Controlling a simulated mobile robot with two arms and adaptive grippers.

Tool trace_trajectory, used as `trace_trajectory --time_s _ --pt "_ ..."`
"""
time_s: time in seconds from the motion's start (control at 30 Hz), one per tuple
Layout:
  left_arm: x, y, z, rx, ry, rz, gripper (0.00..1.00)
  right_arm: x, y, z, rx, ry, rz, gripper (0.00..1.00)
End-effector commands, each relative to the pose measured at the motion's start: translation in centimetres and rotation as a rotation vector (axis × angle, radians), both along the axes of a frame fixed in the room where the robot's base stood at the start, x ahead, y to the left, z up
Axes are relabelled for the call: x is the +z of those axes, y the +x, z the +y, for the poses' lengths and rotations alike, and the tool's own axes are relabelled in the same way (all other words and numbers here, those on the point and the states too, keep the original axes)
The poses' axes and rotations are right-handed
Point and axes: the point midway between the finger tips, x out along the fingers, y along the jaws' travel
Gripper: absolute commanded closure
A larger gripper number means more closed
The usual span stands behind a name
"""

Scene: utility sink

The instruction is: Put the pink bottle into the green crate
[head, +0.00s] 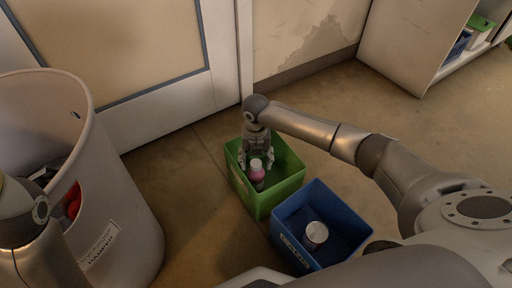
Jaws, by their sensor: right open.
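The pink bottle (257,176) has a pale cap and appears upright inside the green crate (290,184), near its front left side. My right gripper (256,163) is over the crate, just behind the bottle's top, with its fingers pointing down. It is open, and its fingertips are partly hidden by the bottle. I cannot tell whether they touch it. My left arm enters at the left edge, and its gripper is out of view.
A blue crate (352,225) with a grey can (315,233) inside stands right of the green crate. A large white hamper (122,220) with items inside stands at the left. A closed door (170,120) is behind. Bare floor lies at the right.

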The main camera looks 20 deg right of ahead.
Motion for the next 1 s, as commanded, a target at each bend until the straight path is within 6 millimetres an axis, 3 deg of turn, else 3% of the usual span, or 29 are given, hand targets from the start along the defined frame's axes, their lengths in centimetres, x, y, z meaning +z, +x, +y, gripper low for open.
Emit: trace_trajectory --time_s 0.03,0.2,0.53,0.63,0.73,0.83,0.97,1.0 --pt "0.2 0.4 0.0 0.0 0.0 0.019 0.19 1.2 0.0 0.0 0.001 0.0 -0.001 0.39" --pt "-0.4 1.1 0.1 -0.002 -0.002 0.05 0.19 2.8 0.0 0.0 0.0 0.0 0.0 0.39" --pt "-0.9 1.4 0.1 -0.003 -0.004 0.065 0.19 3.5 0.0 0.1 0.0 0.001 0.001 0.39" --pt "-0.9 1.4 0.1 -0.003 -0.004 0.065 0.19 3.6 0.5 1.1 -0.012 0.023 -0.032 0.39" --pt "-0.9 1.4 0.1 -0.003 -0.004 0.066 0.19 4.5 2.0 4.5 -0.064 0.102 -0.135 0.39" --pt "-0.9 1.4 0.1 -0.004 -0.005 0.067 0.19 7.0 4.4 10.2 -0.159 0.268 -0.302 0.39" --pt "-0.9 1.4 0.1 -0.004 -0.003 0.067 0.19 13.9 7.0 18.0 -0.324 0.6 -0.514 0.39" --pt "-0.9 1.4 0.1 -0.004 -0.003 0.067 0.19 16.6 7.5 20.0 -0.374 0.714 -0.564 0.39"
